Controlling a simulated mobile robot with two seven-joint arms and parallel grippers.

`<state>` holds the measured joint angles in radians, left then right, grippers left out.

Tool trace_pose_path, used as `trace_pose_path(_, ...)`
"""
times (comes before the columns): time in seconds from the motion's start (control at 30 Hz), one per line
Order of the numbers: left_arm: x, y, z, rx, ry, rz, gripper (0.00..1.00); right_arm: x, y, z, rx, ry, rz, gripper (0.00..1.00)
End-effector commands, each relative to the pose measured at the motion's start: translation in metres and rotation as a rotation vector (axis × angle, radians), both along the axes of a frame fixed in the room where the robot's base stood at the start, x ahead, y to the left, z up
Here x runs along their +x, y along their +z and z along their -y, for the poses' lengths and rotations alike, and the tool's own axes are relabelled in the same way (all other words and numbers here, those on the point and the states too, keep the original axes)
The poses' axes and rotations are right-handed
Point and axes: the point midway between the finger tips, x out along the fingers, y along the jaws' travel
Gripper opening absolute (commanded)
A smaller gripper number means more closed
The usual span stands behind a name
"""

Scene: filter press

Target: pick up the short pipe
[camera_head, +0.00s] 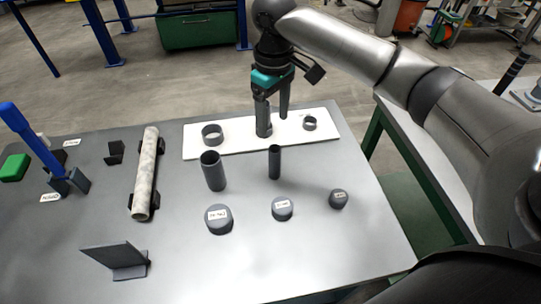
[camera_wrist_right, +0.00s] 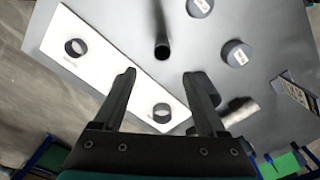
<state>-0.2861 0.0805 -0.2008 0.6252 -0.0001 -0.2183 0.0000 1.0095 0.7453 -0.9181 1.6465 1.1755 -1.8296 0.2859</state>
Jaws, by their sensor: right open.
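Two dark grey pipes stand upright on the grey table, a wider one (camera_head: 214,172) and a narrower one (camera_head: 275,163). They look similar in height, and I cannot tell for sure which is the short pipe. The narrower one also shows steeply from above in the right wrist view (camera_wrist_right: 162,32); the wider one is mostly hidden there behind a finger. My right gripper (camera_head: 274,122) is open, pointing down over the white board, behind both pipes in the head view. Nothing shows held between its fingers (camera_wrist_right: 160,85). My left gripper is not in view.
The white board (camera_head: 240,144) carries two dark rings, left (camera_head: 212,134) and right (camera_head: 310,123). Three labelled round caps stand in front, one large (camera_head: 219,219). A mottled roll (camera_head: 145,175), an angled plate (camera_head: 115,258) and a blue-handled tool (camera_head: 30,138) are left. The front right is clear.

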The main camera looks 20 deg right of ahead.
Motion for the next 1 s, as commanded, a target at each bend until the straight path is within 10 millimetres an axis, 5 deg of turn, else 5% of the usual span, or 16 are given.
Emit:
trace_pose_path(0.13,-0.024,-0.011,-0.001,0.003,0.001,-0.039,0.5,-0.001,-0.037,0.001,-0.002,0.0,-0.005,0.74)
trace_pose_path(0.3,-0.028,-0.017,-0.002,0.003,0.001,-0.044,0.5,-0.001,-0.068,0.001,-0.002,0.0,-0.002,0.74)
trace_pose_path(0.63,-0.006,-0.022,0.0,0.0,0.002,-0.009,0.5,-0.004,-0.096,0.001,-0.002,0.001,-0.002,0.74)
trace_pose_path(1.0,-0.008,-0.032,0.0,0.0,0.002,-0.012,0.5,-0.007,-0.136,0.001,-0.002,0.002,0.0,0.74)
